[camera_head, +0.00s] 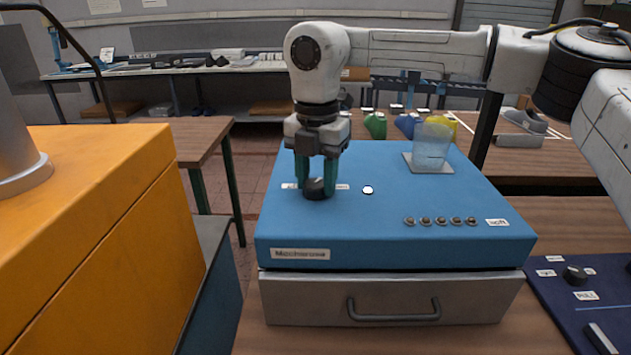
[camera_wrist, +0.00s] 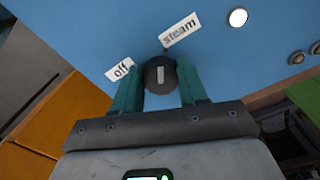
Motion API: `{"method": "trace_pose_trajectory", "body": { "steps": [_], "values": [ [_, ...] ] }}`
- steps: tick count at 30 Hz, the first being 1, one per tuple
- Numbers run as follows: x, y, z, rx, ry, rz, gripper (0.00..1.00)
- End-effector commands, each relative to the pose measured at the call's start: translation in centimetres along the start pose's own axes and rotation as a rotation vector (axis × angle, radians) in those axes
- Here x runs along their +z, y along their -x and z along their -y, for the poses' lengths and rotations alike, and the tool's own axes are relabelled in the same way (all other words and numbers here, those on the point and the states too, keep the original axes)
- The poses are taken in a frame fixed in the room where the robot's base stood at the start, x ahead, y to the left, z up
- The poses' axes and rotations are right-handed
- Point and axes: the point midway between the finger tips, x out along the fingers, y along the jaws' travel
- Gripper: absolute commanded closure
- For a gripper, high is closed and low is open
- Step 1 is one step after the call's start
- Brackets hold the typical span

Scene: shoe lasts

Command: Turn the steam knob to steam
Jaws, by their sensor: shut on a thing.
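The steam knob (camera_head: 316,190) is a small dark round knob on the blue top of the machine (camera_head: 390,205). My gripper (camera_head: 318,179) points straight down with its two green fingers closed on the sides of the knob. In the wrist view the knob (camera_wrist: 160,74) sits between the fingertips (camera_wrist: 160,82). Its short white mark runs nearly upright in that picture. The "off" label (camera_wrist: 120,69) lies left of the knob, and the "steam" label (camera_wrist: 180,29) lies above and right of it. The mark's upper end points between the labels, closer to "steam".
A white round light (camera_head: 368,190) is right of the knob. Several grey buttons (camera_head: 441,221) line the front right of the top. A clear container (camera_head: 432,150) stands on a pale plate at the back right. A grey drawer (camera_head: 390,300) is below. An orange box (camera_head: 100,235) stands left.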

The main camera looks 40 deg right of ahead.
Motion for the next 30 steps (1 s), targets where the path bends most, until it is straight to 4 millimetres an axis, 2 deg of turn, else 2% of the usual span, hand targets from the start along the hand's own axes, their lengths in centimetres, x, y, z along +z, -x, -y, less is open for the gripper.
{"method": "trace_pose_trajectory", "body": {
  "steps": [12,30],
  "values": [
    [0.04,0.03,0.06,0.003,-0.206,0.002,0.88],
    [0.05,0.11,0.07,0.004,-0.24,0.002,0.88]
  ]
}}
